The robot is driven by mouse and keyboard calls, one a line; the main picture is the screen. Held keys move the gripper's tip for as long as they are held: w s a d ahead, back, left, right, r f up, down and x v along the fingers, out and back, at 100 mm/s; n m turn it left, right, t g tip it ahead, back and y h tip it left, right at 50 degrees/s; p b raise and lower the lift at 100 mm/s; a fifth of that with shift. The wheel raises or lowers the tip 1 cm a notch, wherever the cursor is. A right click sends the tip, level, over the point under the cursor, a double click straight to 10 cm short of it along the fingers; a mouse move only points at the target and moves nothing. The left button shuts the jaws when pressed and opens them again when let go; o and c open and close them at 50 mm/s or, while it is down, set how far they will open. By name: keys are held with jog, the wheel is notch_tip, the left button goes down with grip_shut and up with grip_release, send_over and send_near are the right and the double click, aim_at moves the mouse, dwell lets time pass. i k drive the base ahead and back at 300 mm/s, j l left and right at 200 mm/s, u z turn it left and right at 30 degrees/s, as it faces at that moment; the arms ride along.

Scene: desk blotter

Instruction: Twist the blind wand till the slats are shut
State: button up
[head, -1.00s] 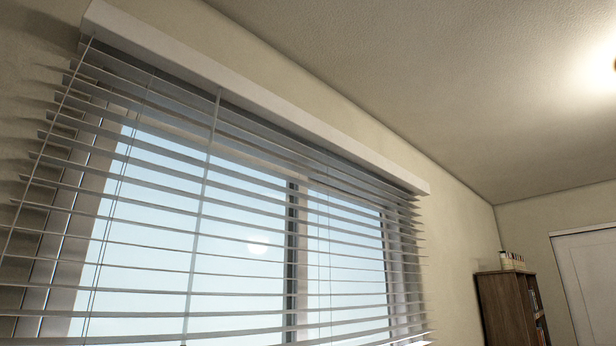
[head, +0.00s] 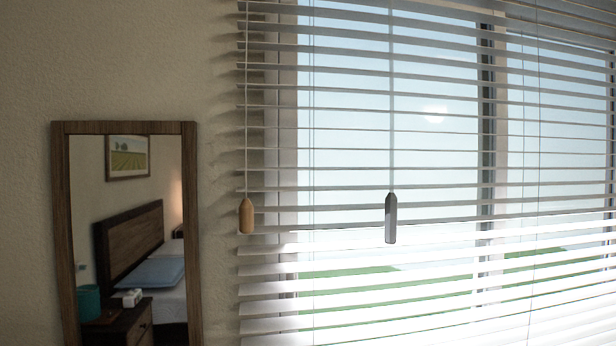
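The blind (head: 440,205) hangs across the window in the head view. Its slats are open, with sky and green ground showing between them. A thin rod or cord hangs in front of the slats and ends in a dark grey grip (head: 391,218); it looks like the wand. A thinner cord hangs at the blind's left edge and ends in a wooden tassel (head: 246,215). Both hang straight down and apart from each other. My gripper is not in view.
A wood-framed mirror (head: 60,230) is on the wall left of the blind. It reflects a bed, a nightstand and a picture. Bare wall (head: 215,90) lies between mirror and blind.

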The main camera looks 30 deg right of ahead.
aim_at(391, 200)
jog(key=i+z, duration=0.15)
jog(key=z, duration=0.25)
jog(key=i+j+z, duration=0.1)
jog(key=z, duration=0.25)
jog(key=i+j, duration=0.05)
jog(key=i, duration=0.05)
